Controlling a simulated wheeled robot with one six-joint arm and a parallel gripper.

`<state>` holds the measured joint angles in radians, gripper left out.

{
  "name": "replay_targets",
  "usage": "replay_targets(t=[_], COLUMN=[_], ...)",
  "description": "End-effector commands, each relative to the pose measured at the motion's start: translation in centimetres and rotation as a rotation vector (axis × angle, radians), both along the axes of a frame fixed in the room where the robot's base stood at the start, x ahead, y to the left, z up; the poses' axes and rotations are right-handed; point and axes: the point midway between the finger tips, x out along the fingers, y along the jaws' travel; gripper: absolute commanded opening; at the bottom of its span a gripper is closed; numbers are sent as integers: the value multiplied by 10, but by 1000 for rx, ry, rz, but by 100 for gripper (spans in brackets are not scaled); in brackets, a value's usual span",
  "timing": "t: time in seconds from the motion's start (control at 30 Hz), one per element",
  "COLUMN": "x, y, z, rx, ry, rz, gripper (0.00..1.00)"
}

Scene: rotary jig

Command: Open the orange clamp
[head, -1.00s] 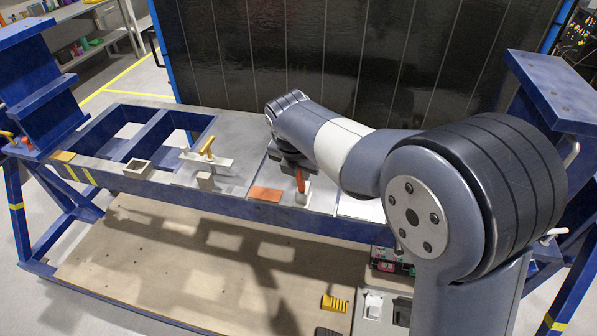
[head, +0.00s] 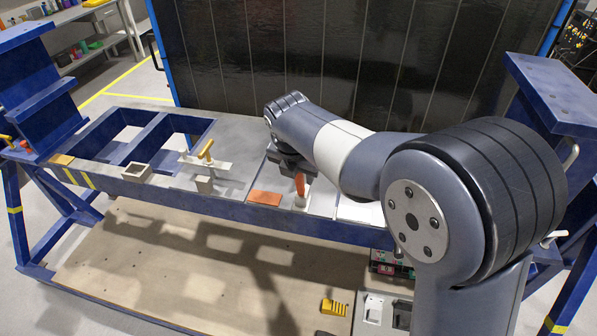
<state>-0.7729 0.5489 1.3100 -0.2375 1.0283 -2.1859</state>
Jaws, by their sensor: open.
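The orange clamp (head: 300,184) stands on the grey plate of the blue jig table, beside a flat orange pad (head: 265,198). Its orange handle points up, and its lower end meets a small light block. My gripper (head: 292,168) is open at the end of my arm, just above and behind the handle. The gripper's fingers are dark and partly hidden by the arm, so I cannot tell whether they touch the handle.
A yellow-handled clamp (head: 206,151) stands to the left on the same table, with a small square socket (head: 137,172) farther left. Blue stepped uprights (head: 50,90) flank the table. A large dark panel (head: 330,70) rises behind. The wooden lower shelf (head: 180,250) is mostly clear.

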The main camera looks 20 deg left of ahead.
Motion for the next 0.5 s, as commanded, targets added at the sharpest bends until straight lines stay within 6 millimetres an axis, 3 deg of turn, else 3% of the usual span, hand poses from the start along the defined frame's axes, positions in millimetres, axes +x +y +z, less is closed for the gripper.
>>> replay_targets(t=[0.5], x=[-28], y=[-3], z=[84], rx=[3], ry=[-4], rz=[1], gripper=[41])
